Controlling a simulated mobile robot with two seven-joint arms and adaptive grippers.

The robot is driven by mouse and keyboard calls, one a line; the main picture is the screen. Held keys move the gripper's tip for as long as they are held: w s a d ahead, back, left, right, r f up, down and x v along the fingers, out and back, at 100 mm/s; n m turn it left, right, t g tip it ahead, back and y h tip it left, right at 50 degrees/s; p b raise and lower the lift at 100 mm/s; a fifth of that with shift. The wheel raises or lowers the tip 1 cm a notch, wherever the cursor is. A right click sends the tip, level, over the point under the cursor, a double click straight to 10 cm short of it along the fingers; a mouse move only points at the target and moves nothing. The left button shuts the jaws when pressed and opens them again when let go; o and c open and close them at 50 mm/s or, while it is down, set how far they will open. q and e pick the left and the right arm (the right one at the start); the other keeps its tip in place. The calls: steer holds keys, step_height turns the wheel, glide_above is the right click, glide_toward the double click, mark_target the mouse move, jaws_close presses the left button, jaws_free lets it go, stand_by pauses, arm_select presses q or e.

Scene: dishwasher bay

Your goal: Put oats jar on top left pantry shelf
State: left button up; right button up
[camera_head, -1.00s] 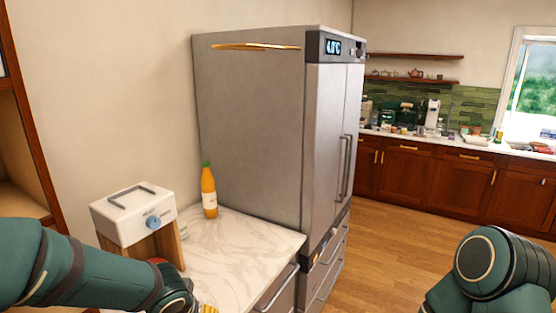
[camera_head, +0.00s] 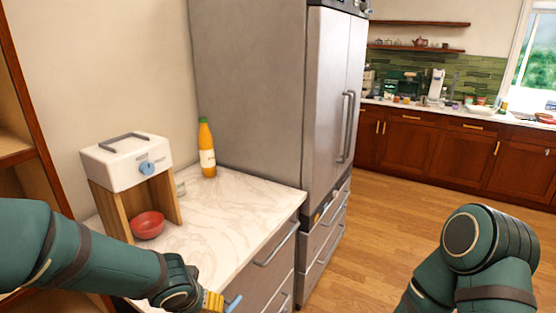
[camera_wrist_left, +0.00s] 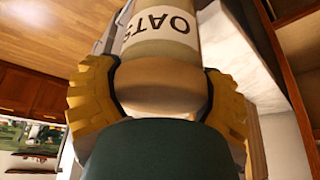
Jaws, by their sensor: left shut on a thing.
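The oats jar (camera_wrist_left: 160,40) fills the upper middle of the left wrist view, its white label reading OATS upside down in the picture. My left gripper (camera_wrist_left: 158,90) is shut on the jar, with a yellow finger on each side of it. In the head view my left gripper (camera_head: 220,301) shows at the bottom edge, in front of the counter, and the jar is not seen there. A wooden shelf unit (camera_head: 40,150) stands at the far left of the head view, only partly in frame. My right arm shows at the lower right; its gripper is out of frame.
The wooden floor (camera_head: 375,230) is clear on the right.

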arm_select(q)
steer(key=shift+x, duration=2.3)
steer(key=shift+w, duration=0.1)
steer(key=shift+d, duration=0.1)
